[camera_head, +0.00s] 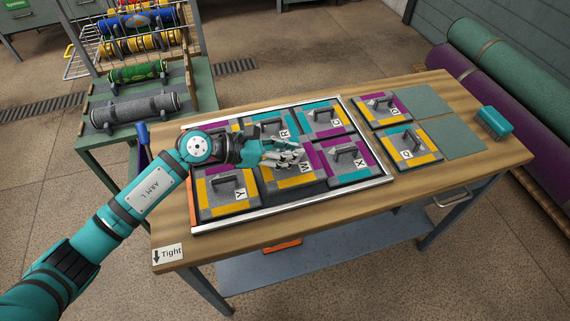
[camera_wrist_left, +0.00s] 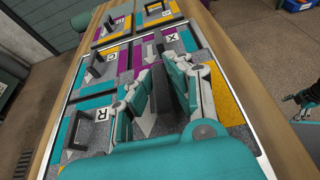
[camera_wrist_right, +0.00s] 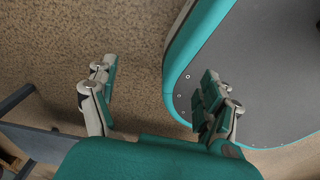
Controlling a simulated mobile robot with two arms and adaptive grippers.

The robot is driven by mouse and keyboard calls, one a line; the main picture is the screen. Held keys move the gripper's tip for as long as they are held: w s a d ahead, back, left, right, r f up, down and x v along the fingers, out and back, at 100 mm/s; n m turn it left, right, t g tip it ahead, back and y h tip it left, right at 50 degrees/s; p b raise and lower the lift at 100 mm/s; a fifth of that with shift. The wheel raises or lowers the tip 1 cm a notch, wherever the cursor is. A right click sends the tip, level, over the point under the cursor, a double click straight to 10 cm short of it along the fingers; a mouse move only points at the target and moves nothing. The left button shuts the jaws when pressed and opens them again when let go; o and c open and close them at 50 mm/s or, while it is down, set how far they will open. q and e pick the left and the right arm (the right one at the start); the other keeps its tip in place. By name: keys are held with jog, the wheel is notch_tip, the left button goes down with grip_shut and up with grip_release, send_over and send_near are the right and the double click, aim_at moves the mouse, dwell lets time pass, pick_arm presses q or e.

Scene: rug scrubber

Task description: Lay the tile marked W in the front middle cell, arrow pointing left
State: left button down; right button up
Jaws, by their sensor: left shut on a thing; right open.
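The tile marked W (camera_head: 290,180) is over the front middle cell of the framed tray (camera_head: 240,222). My left gripper (camera_head: 291,156) is shut on its upright handle, which shows dark between the fingers in the left wrist view (camera_wrist_left: 168,92). A pale arrow (camera_wrist_left: 149,127) between the fingers appears to point left as the head view sees it. A dark strip shows along the tile's front edge; I cannot tell whether it is fully seated. Gripper and arm hide part of its top. My right gripper (camera_wrist_right: 160,70) is open and empty, away from the table.
Tiles Y (camera_head: 228,192), X (camera_head: 343,158) and R (camera_head: 267,125) lie around it in the tray. Two more tiles (camera_head: 408,146) lie right of the tray beside green mats (camera_head: 450,138). A teal brush-like block (camera_head: 494,122) stands at the table's right edge.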

pick_arm(q)
jog(key=shift+f, duration=0.4)
notch_tip(320, 180, down, 3)
jog(key=shift+a+f, duration=0.1)
jog(key=shift+f, duration=0.15)
jog(key=shift+s+f+b, duration=0.1)
jog(key=shift+f+b, duration=0.25)
jog(key=shift+b, duration=0.1)
jog(key=c, duration=1.4)
grip_release()
jog(key=shift+c, duration=0.2)
jog(key=shift+o, duration=0.9)
jog(key=shift+s+f, duration=0.1)
jog(key=shift+f, duration=0.05)
pick_arm(e)
jog(key=shift+s+a+f, duration=0.3)
jog(key=shift+f, duration=0.1)
